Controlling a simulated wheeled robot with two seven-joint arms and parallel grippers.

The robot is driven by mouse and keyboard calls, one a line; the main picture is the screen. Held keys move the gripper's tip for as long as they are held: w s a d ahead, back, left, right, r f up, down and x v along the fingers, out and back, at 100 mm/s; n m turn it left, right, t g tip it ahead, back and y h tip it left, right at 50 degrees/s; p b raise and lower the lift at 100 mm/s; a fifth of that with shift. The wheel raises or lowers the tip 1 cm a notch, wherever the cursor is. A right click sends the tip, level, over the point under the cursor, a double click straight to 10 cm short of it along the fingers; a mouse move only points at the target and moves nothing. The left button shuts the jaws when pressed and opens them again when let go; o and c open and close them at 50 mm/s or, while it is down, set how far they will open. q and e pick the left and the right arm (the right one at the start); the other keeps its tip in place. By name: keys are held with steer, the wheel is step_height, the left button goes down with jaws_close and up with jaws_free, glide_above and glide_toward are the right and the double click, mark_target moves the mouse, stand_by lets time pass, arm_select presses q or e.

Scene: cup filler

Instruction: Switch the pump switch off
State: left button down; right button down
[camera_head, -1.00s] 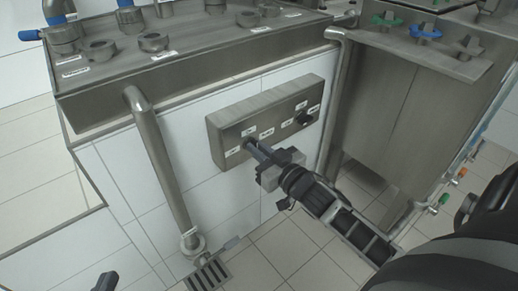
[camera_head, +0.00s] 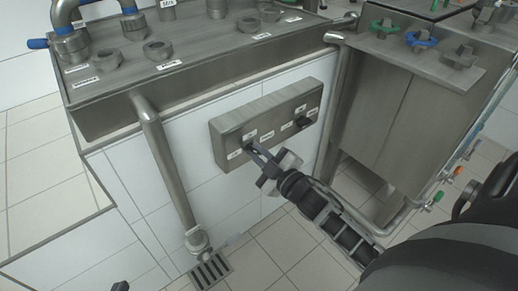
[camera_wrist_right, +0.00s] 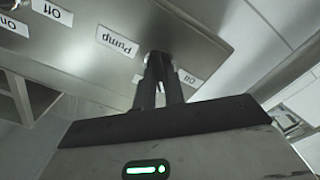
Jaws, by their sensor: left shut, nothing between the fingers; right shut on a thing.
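The grey metal switch box (camera_head: 228,130) is on the white tiled wall in the head view, with small white labels. My right gripper (camera_head: 254,150) reaches its left part, with fingers shut on the pump switch knob, which they mostly hide. In the right wrist view, the fingertips (camera_wrist_right: 160,66) meet the panel beside the "Pump" label (camera_wrist_right: 118,41). Another label (camera_wrist_right: 189,78) is right of the fingers, its text hard to read. A second black knob (camera_head: 304,123) is on the box's right part. A dark tip of my left gripper (camera_head: 120,286) shows at the bottom left edge, shut and empty.
A vertical steel pipe (camera_head: 168,170) runs down left of the box to a floor drain (camera_head: 209,270). A steel counter (camera_head: 180,75) overhangs above. A steel cabinet (camera_head: 385,110) with coloured valves stands at the right. The tiled floor below is clear.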

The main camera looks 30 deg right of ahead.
steer(key=n, duration=0.4)
steer(key=shift+a+f+n, duration=0.1)
steer(key=shift+n, duration=0.2)
steer(key=shift+f+n, duration=0.15)
steer(key=shift+n, duration=2.35)
arm_select(q)
steer(key=shift+s+f, duration=0.1)
arm_select(e)
steer(key=c, duration=1.5)
jaws_free()
arm_select(q)
steer(key=shift+f, duration=0.1)
arm_select(e)
steer(key=shift+s, duration=0.15)
